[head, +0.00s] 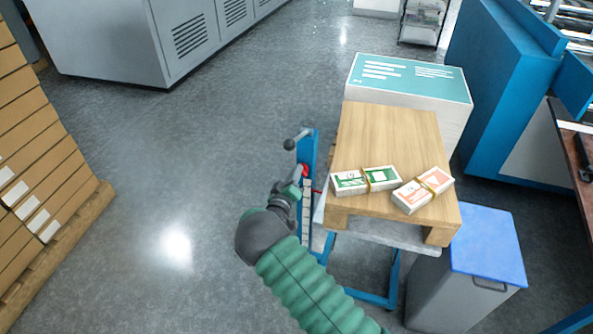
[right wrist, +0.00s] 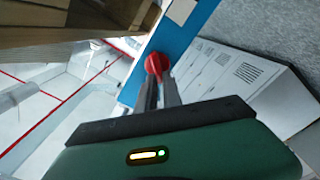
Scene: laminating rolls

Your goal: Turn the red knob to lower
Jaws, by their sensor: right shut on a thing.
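The red knob (right wrist: 157,64) is on the blue upright post (right wrist: 180,45) in the right wrist view. In the head view a small part of the knob (head: 304,170) shows on the blue post of the lift cart (head: 309,148). My right gripper (right wrist: 159,84) has its two fingers at the knob, one on each side, and is shut on it. In the head view my right gripper (head: 296,188) reaches the post from below and partly hides the knob. My left gripper is not in view.
The cart carries a wooden pallet (head: 390,130) with two banded paper bundles, one green (head: 352,181) and one orange (head: 411,197). A grey bin with a blue lid (head: 487,245) stands at the right. Stacked boxes (head: 35,150) stand at the left. The floor between is clear.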

